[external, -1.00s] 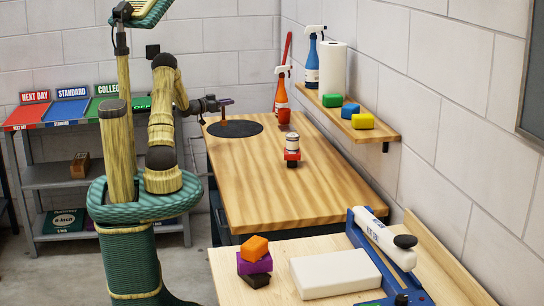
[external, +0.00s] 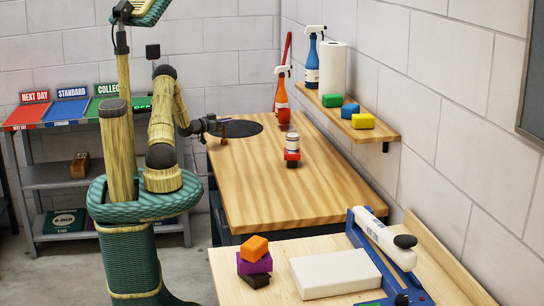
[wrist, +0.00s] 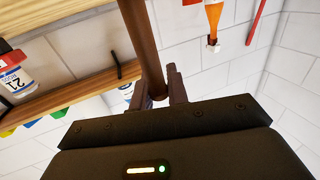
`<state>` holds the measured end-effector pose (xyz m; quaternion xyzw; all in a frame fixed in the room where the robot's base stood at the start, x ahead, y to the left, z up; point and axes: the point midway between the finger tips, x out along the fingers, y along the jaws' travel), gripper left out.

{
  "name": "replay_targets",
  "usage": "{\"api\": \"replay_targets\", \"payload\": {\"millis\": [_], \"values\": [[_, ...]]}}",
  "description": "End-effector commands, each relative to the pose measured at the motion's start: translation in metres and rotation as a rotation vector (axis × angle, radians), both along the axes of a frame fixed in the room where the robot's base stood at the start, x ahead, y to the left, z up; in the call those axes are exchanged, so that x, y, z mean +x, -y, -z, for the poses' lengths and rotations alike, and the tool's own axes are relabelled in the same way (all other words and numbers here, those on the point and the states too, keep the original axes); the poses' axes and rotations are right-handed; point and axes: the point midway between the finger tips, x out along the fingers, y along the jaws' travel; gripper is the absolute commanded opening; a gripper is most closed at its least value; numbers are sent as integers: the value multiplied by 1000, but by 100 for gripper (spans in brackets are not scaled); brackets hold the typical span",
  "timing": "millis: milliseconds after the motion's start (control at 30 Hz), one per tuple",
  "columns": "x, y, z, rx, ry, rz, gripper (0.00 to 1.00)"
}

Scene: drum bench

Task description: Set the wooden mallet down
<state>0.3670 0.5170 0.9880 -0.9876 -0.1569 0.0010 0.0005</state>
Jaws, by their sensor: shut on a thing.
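In the wrist view my gripper (wrist: 158,92) is shut on the brown round handle of the wooden mallet (wrist: 142,38). The handle runs up from between the fingers and out of the top of the picture, so the mallet's head is hidden there. In the external view only a small brown bit of the mallet (external: 223,140) shows just below the fingers. I cannot tell if it touches the bench top.
A red spray bottle (external: 281,95) stands near the wall. A shelf (external: 375,125) with coloured blocks, a blue bottle and a paper roll juts out above. The bench's near half is clear.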

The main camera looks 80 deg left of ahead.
Motion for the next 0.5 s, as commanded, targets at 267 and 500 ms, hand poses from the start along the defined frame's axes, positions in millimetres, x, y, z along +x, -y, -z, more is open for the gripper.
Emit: {"api": "replay_targets", "payload": {"millis": [267,500], "values": [[0,0,1,1,1,0,0],[0,0,2,0,1,0,38]]}}
